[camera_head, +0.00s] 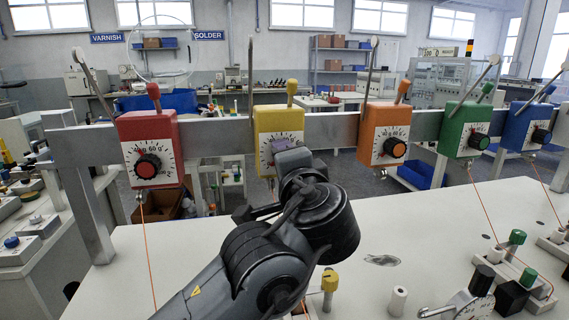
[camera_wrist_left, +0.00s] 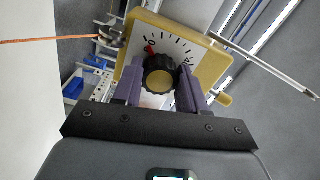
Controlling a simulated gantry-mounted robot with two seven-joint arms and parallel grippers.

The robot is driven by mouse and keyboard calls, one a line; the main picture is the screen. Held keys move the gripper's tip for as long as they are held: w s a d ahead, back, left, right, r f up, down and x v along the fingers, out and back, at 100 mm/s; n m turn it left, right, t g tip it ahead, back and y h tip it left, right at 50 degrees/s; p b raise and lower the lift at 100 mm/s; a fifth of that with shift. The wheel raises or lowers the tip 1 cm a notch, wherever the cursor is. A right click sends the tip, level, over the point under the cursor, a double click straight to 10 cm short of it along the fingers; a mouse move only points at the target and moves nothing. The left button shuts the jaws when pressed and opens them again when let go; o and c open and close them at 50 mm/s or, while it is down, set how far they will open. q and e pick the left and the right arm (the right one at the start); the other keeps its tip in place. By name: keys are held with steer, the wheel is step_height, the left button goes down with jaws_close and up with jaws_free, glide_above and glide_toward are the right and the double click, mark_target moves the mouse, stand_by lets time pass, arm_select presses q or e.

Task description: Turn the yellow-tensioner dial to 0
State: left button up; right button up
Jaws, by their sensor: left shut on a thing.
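The yellow tensioner (camera_head: 280,122) hangs on the grey rail, second from the left, with a white scale face. My left gripper (camera_head: 290,156) is up against its lower front and hides the dial in the head view. In the left wrist view, the yellow tensioner (camera_wrist_left: 214,66) has a black ridged dial (camera_wrist_left: 158,80) with a tan centre and a red mark at its upper left edge. The purple fingers of my left gripper (camera_wrist_left: 161,76) are shut on the dial, one on each side. My right gripper is not in view.
A red tensioner (camera_head: 148,132) hangs to the left. Orange (camera_head: 384,125), green (camera_head: 466,125) and blue (camera_head: 527,122) tensioners hang to the right on the rail (camera_head: 330,128). Thin orange threads run down to the white table (camera_head: 420,235), which holds pegs and a white spool (camera_head: 398,300).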

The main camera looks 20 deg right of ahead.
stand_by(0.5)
arm_select(q)
steer(key=o, duration=1.1)
steer(key=shift+c, duration=0.2)
steer(key=s+a+p, duration=0.1)
steer(key=s+p, duration=0.1)
steer(key=s, duration=0.8)
steer(key=shift+s+a, duration=0.3)
steer(key=shift+s, duration=0.05)
